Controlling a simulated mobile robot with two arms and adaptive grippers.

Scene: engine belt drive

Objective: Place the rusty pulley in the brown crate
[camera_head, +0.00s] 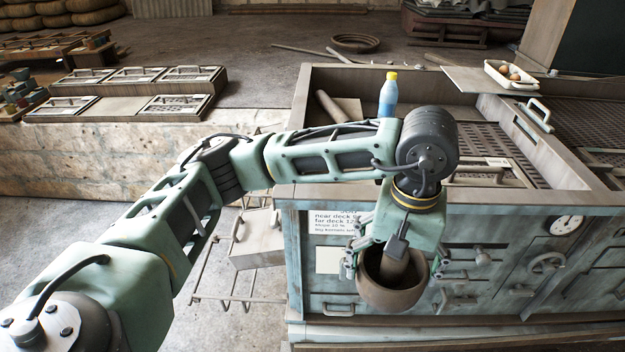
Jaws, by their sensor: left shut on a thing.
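My left gripper (397,262) points down in front of the teal cabinet and is shut on a brown, round, bowl-like thing (392,298). A dark brown stub shows inside its hollow. The thing hangs in the air, clear of the floor, and its fingers grip it at the sides. I cannot clearly make out a rusty pulley or a brown crate by those names. A dark ring (355,43) lies on the far floor. My right gripper is not in view.
The teal cabinet (465,262) has an open, wood-rimmed top with grates. Hatched panels (135,92) lie on the left ledge.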

